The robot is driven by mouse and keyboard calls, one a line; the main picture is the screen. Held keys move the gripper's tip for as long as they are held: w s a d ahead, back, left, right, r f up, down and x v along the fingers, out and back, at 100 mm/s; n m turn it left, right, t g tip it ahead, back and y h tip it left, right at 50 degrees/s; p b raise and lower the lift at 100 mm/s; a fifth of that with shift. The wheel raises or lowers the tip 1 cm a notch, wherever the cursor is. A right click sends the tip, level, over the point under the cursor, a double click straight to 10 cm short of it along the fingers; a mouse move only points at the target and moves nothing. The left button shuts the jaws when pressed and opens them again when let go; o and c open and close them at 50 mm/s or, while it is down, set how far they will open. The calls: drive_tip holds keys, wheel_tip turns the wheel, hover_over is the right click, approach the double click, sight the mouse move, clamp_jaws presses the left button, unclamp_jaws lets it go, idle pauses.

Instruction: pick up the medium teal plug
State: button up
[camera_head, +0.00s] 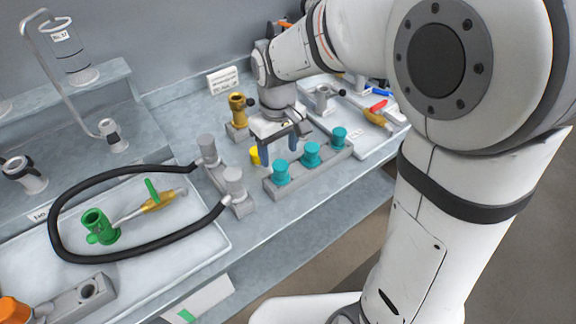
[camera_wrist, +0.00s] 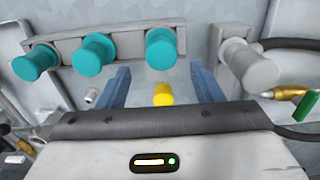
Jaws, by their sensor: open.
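Three teal plugs stand in a row in a grey block (camera_head: 318,166): left (camera_head: 281,173), middle (camera_head: 311,153) and right (camera_head: 339,137). They look close in size; I take the middle one as the medium plug but cannot be sure. In the wrist view the row is reversed, with the middle plug (camera_wrist: 93,54) between the other two. My gripper (camera_head: 278,154) is open and empty, its blue fingers pointing down behind the row's left end. In the wrist view, my gripper (camera_wrist: 160,72) has its fingers to either side of the line to the end plug (camera_wrist: 162,48).
A small yellow piece (camera_head: 255,156) is beside the fingers. Grey plugs (camera_head: 234,181) joined by a black hose (camera_head: 140,252) stand left of the teal row. A brass fitting (camera_head: 237,108) stands behind. A tray with tools (camera_head: 376,117) lies right.

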sight(280, 164)
drive_tip(key=f, duration=0.5)
drive_tip(key=shift+s+d+f, duration=0.1)
drive_tip(key=shift+s+f, duration=0.15)
drive_tip(key=shift+f, duration=0.05)
drive_tip(key=c, duration=1.1)
